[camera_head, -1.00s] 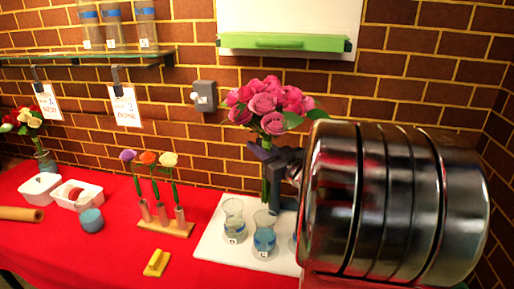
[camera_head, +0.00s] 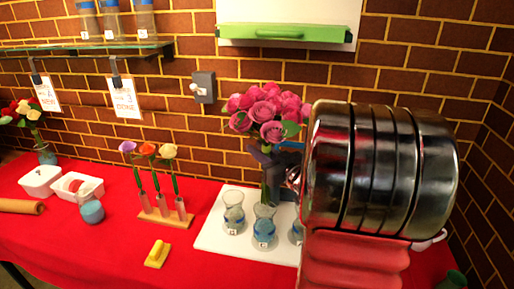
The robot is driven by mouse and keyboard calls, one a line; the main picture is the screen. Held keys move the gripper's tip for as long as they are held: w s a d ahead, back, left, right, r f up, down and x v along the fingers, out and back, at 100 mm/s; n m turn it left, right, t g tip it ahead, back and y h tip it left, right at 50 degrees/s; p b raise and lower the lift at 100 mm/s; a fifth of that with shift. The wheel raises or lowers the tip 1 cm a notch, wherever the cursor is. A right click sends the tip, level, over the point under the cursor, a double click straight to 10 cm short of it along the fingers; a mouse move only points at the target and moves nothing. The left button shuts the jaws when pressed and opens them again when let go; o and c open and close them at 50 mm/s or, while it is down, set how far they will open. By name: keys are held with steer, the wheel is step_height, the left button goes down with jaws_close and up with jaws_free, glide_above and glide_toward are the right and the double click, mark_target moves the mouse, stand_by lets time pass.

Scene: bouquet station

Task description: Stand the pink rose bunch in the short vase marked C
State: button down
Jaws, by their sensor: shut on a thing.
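My gripper (camera_head: 264,160) is shut on the stems just below the blossoms; my arm hides part of the jaws. Three short glass vases stand on the mat: a left one (camera_head: 233,213), a middle one with blue contents (camera_head: 264,227), and a right one (camera_head: 297,232) mostly hidden by my arm.
A wooden rack (camera_head: 165,217) with several single flowers stands left of the white mat (camera_head: 210,238). A yellow block (camera_head: 157,253), a blue cup (camera_head: 92,211) and white tubs (camera_head: 77,187) are farther left. Taller vases stand on the glass shelf (camera_head: 80,53). A brick wall is behind.

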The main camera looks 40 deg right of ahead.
steer(key=shift+f, duration=8.65)
steer(key=c, duration=1.5)
jaws_free()
steer(key=s, duration=0.9)
steer(key=s+a, duration=0.1)
steer(key=s, duration=0.3)
steer(key=shift+s, duration=0.4)
